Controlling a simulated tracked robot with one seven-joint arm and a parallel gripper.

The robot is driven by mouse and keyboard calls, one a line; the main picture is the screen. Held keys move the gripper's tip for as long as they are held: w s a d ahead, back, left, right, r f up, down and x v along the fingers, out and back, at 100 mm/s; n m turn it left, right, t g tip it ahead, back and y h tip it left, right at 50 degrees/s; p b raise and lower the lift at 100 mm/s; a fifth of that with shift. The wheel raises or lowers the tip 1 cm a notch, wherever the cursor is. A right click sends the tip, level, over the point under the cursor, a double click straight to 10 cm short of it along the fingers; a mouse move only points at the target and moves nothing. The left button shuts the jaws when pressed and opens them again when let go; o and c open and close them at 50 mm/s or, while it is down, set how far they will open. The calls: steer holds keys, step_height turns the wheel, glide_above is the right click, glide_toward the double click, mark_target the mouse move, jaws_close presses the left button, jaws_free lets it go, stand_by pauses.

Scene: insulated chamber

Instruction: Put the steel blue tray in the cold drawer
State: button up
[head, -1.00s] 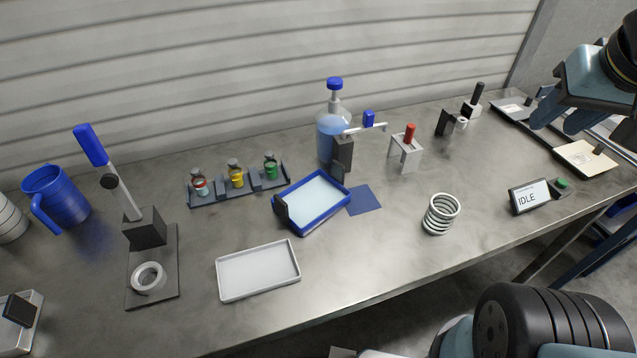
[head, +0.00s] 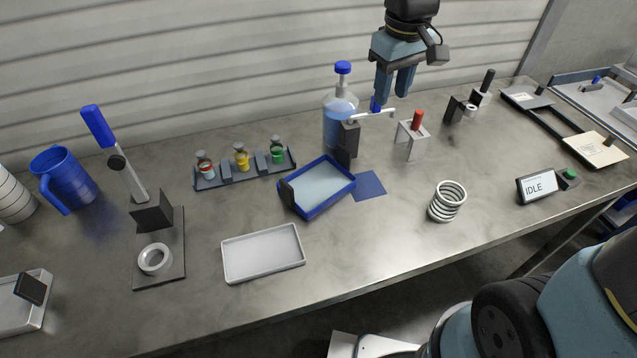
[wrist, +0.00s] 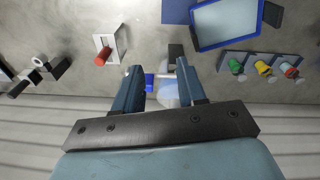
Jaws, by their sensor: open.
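The blue-rimmed tray (head: 348,184) with a pale blue inside and dark end grips sits on the bench near the middle. It also shows in the wrist view (wrist: 205,46). I take it for the steel blue tray. My gripper (head: 389,96) is open and points down above and right of the tray, at the blue-handled tap (head: 375,105) by the bottle. In the wrist view the tap's blue handle (wrist: 149,82) lies between the fingers of my gripper (wrist: 159,68), nearer the left finger. Contact cannot be told. I cannot identify the cold drawer for sure.
The bottle (head: 338,118) stands behind the tray. A rack of small jars (head: 225,178) is to its left, a white tray (head: 262,254) in front. A red-topped stand (head: 412,140), white coil (head: 447,203) and IDLE display (head: 536,188) are to the right.

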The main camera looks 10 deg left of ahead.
steer(key=n+g, duration=0.1)
steer(key=n, duration=0.1)
glide_above(345, 148)
step_height(345, 148, down, 4)
step_height(345, 148, down, 9)
steer(key=shift+w+d+r, duration=0.1)
steer(key=shift+w, duration=0.05)
steer(key=shift+f, duration=2.7)
jaws_close()
